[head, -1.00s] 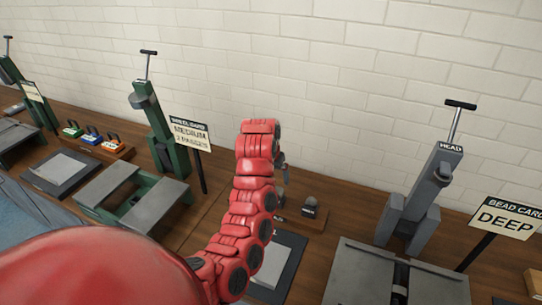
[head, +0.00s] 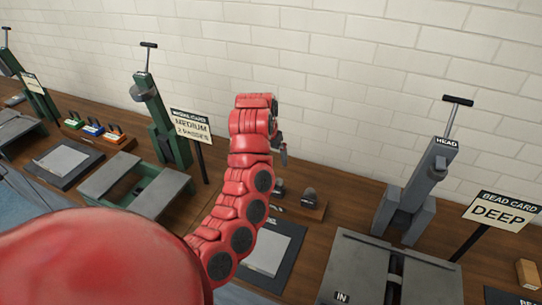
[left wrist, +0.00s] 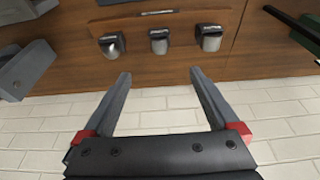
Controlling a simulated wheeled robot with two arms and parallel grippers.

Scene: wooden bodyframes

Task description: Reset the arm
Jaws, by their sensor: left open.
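My left arm is red and rises from the lower left in the head view. Its gripper (head: 281,150) shows small and side-on near the top of the arm, partly hidden behind it. In the left wrist view the gripper (left wrist: 160,74) has its two grey fingers spread wide with nothing between them. Beyond the fingertips are the wall and the bench top, apart from the fingers. My right gripper is in neither view.
A grey HEAD machine (head: 407,195) and a DEEP bead card (head: 502,211) stand right. Small dark-handled blocks (head: 309,196) sit on the wooden bench behind my arm. The white brick wall (head: 340,90) is behind.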

